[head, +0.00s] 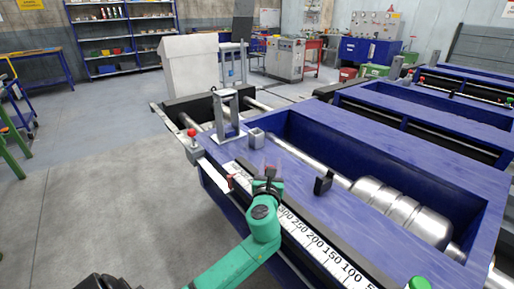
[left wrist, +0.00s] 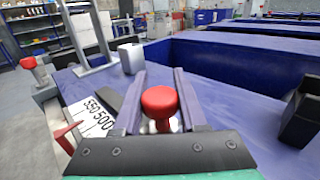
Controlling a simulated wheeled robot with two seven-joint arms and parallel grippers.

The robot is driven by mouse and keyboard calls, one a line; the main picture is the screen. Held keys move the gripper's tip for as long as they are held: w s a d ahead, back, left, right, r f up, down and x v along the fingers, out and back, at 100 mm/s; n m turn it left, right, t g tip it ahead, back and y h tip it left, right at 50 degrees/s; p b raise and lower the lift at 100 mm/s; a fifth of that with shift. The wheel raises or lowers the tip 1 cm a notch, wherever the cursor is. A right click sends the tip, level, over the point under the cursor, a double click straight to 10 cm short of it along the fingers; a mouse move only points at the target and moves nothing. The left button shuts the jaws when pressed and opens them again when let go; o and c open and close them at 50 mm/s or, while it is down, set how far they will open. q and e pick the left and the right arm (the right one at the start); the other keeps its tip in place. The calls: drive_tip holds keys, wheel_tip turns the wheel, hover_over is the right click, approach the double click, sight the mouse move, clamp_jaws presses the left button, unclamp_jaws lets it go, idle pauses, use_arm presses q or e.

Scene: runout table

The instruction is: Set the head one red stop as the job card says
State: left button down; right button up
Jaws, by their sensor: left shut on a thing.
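My left gripper (head: 268,172) is over the near rail of the blue runout table (head: 400,135). In the left wrist view its fingers (left wrist: 155,105) stand on both sides of a red round knob (left wrist: 159,101) and are shut on it; the head view hides this knob. A white scale (head: 312,244) with black numbers runs along the table's near side. A small red pointer (head: 230,181) stands at the scale, left of the gripper; it also shows in the left wrist view (left wrist: 66,136), near the 550 and 500 figures. Its exact reading cannot be told. My right gripper is not in view.
A red ball knob (head: 192,132) tops a post at the table's corner. A grey block (head: 256,138) and a black block (head: 323,184) stand on the table top. A green button (head: 418,283) is at lower right.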

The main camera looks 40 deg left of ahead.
use_arm(q)
drive_tip(key=d, duration=0.2)
drive_tip(key=s+d+p, duration=0.1)
drive_tip(key=d, duration=0.2)
drive_tip(key=shift+s+d, duration=0.4)
drive_tip(key=shift+f, duration=0.1)
drive_tip(key=shift+c, duration=2.4)
unclamp_jaws()
hover_over(283, 216)
drive_tip(key=v, duration=0.5)
drive_tip(key=shift+w+a, duration=0.1)
drive_tip(key=shift+a, duration=0.1)
